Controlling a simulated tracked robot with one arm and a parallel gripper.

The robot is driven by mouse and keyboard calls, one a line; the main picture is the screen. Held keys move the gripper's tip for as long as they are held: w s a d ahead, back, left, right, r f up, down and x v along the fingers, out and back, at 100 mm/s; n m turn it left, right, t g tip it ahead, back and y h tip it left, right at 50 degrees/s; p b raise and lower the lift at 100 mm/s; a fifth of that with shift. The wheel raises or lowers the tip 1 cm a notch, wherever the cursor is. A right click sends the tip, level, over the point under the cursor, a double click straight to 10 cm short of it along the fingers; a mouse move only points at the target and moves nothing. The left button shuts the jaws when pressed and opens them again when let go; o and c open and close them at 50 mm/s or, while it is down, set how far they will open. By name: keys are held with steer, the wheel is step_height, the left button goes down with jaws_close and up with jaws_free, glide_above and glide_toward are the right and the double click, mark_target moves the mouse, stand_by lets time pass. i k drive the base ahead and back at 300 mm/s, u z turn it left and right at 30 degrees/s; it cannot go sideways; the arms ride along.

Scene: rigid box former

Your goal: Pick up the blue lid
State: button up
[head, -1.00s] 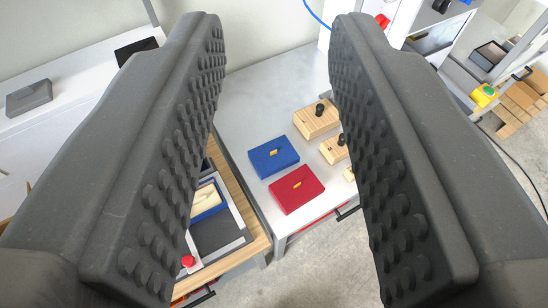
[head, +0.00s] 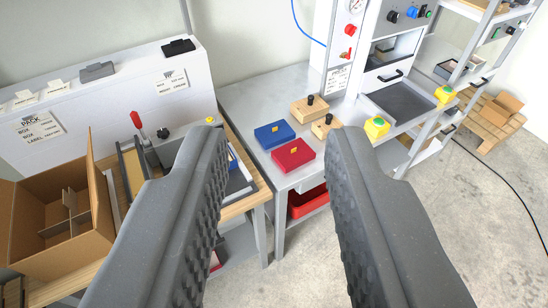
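The blue lid (head: 274,135) lies flat on the grey metal table (head: 249,101), with a small yellow tab on top. A red lid (head: 293,154) of the same shape lies just in front of it. My gripper (head: 278,135) is open and empty, its two dark ribbed fingers spread wide. The blue lid shows in the gap between the fingers, but it is well beyond the fingertips and nothing touches it.
Wooden blocks with black knobs (head: 310,108) stand right of the lids. A press with a yellow button box (head: 376,127) is at the right. A wooden bench at left holds an open cardboard box (head: 62,220) and a red-handled clamp (head: 137,121). A red bin (head: 308,200) sits under the table.

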mark_target(271, 135)
steer(key=z, duration=0.65)
steer(key=i, duration=1.3)
steer(key=u, duration=0.6)
steer(key=i, duration=0.6)
steer(key=u, duration=0.45)
